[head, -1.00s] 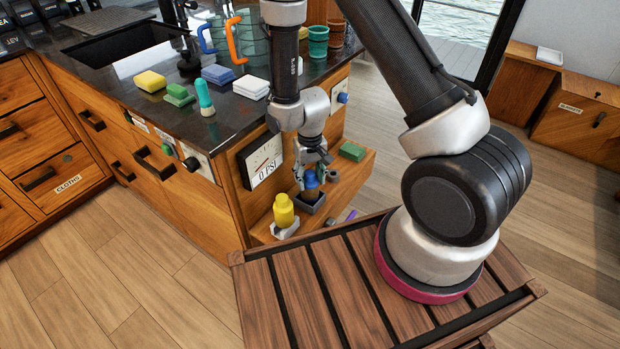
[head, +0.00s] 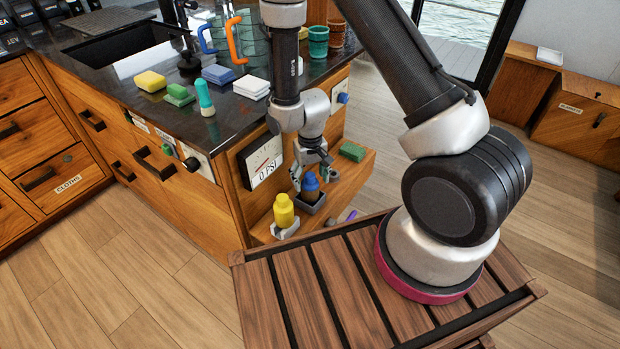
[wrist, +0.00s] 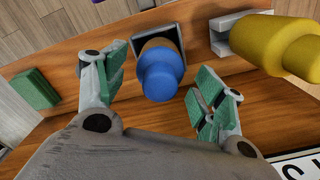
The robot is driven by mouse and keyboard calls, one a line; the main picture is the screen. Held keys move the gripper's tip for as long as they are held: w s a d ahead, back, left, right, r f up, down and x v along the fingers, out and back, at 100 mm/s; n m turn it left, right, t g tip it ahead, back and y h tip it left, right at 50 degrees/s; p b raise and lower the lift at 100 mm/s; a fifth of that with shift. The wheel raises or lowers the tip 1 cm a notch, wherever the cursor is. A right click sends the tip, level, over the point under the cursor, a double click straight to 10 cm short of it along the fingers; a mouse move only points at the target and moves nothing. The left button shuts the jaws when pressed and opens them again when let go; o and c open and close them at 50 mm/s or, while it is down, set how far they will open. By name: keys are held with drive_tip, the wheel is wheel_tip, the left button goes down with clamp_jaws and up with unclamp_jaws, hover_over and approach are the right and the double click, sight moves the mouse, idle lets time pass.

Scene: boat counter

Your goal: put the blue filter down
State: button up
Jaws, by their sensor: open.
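The blue filter (head: 311,186) stands upright in a dark square holder (head: 313,204) on the low wooden shelf. In the wrist view the blue filter (wrist: 161,77) has a blue top and a brownish lower part, in front of the dark holder (wrist: 174,38). My gripper (head: 311,176) is just above and behind the filter in the head view. In the wrist view my gripper (wrist: 160,95) is open, its green-padded fingers apart on either side of the filter, with gaps showing. The filter's bottom is hidden inside the holder.
A yellow filter (head: 284,210) stands in a light holder to the left on the same shelf. A green block (head: 352,152) lies at the shelf's right. A gauge (head: 264,161) reading 0 PSI is on the cabinet side behind. A slatted wooden surface (head: 290,290) is in front.

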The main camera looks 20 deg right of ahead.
drive_tip(key=d+r+t, duration=0.1)
drive_tip(key=d+r, duration=0.1)
drive_tip(key=r, duration=0.9)
drive_tip(key=d+r, duration=0.2)
drive_tip(key=r, duration=0.9)
drive_tip(key=s+d+r+t, duration=0.1)
drive_tip(key=s+d+r, duration=0.4)
drive_tip(key=s+r, duration=0.4)
drive_tip(key=s+d+r+t, duration=0.2)
drive_tip(key=s+d+r, duration=0.4)
drive_tip(key=s+r, duration=0.4)
drive_tip(key=shift+r+m, duration=0.3)
drive_tip(key=shift+m, duration=0.1)
